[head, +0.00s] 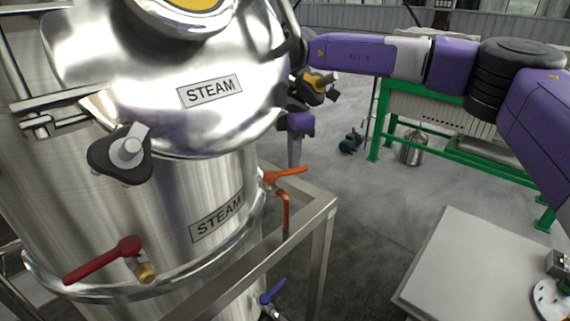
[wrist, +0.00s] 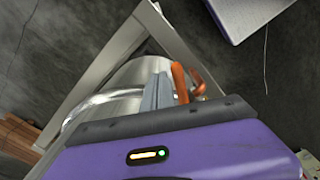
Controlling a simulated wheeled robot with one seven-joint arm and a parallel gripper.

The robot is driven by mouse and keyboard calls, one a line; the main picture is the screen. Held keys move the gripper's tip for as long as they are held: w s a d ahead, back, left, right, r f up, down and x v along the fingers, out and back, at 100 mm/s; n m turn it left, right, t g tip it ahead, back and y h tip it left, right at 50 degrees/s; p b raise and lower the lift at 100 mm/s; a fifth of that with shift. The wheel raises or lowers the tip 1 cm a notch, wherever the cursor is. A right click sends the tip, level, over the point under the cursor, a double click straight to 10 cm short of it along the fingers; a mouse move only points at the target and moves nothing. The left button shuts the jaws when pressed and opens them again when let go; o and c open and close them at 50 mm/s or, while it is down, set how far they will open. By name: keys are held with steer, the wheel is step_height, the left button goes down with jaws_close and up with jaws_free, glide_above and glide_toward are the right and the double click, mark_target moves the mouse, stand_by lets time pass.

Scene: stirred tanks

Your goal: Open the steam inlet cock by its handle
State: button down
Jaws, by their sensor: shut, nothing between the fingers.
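The orange-handled cock (head: 290,173) sits on the right side of the steel tank, beside the lower STEAM plate (head: 217,216). Its handle sticks out to the right, and an orange pipe (head: 286,212) bends down below it. My gripper (head: 294,164) points down from above, with its tips close to the handle in the head view. In the wrist view, my shut, empty fingers (wrist: 157,90) are just left of the orange handle (wrist: 180,82). I cannot tell whether they touch it.
A red-handled valve (head: 103,260) is on the tank's front and a blue-handled one (head: 272,291) is lower down. A steel frame (head: 318,213) runs round the tank. A pale table (head: 470,265) stands at the right, with open floor between.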

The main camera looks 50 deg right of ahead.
step_height(320, 180, up, 7)
steer(key=p, duration=0.3)
stand_by(0.8)
stand_by(0.5)
